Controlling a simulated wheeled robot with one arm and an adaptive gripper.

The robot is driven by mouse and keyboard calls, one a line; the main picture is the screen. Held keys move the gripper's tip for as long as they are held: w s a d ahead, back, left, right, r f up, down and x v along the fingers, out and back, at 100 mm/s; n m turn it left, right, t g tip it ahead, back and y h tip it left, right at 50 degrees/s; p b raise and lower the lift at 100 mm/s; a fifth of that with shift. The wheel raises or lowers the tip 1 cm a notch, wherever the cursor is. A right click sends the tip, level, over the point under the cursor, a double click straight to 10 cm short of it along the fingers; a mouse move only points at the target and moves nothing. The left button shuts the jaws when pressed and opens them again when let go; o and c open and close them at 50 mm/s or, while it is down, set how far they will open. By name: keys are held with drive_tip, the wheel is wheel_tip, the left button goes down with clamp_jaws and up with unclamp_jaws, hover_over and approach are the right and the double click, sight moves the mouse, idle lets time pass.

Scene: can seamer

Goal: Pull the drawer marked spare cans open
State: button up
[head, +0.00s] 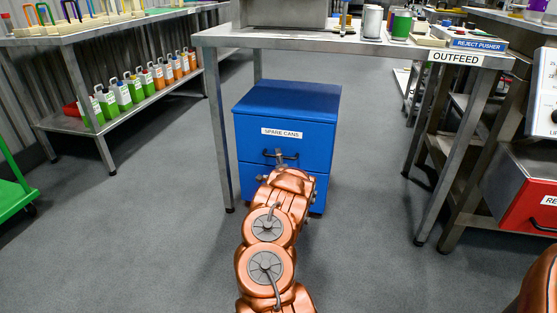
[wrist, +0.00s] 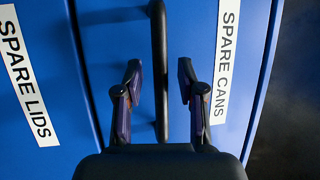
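The blue cabinet (head: 287,105) stands under the steel table, with its upper drawer (head: 258,148) labelled SPARE CANS (head: 281,132). That drawer looks closed. Its dark bar handle (head: 292,155) is partly hidden by my gripper (head: 281,158). In the wrist view, which is turned sideways, the handle (wrist: 160,70) runs up the picture between the two fingers of my gripper (wrist: 159,75). The fingers are apart, one on each side of the bar, with a gap showing on both sides. The SPARE CANS label (wrist: 222,60) is right of the fingers.
A lower drawer labelled SPARE LIDS (wrist: 28,75) sits beneath, mostly behind my arm in the head view. Steel table legs (head: 221,150) flank the cabinet. A shelf rack (head: 70,120) stands left, a red drawer unit (head: 530,207) right. The floor before the cabinet is clear.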

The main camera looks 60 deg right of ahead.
drive_tip(key=shift+w, duration=0.1)
clamp_jaws()
idle(0.3)
idle(0.4)
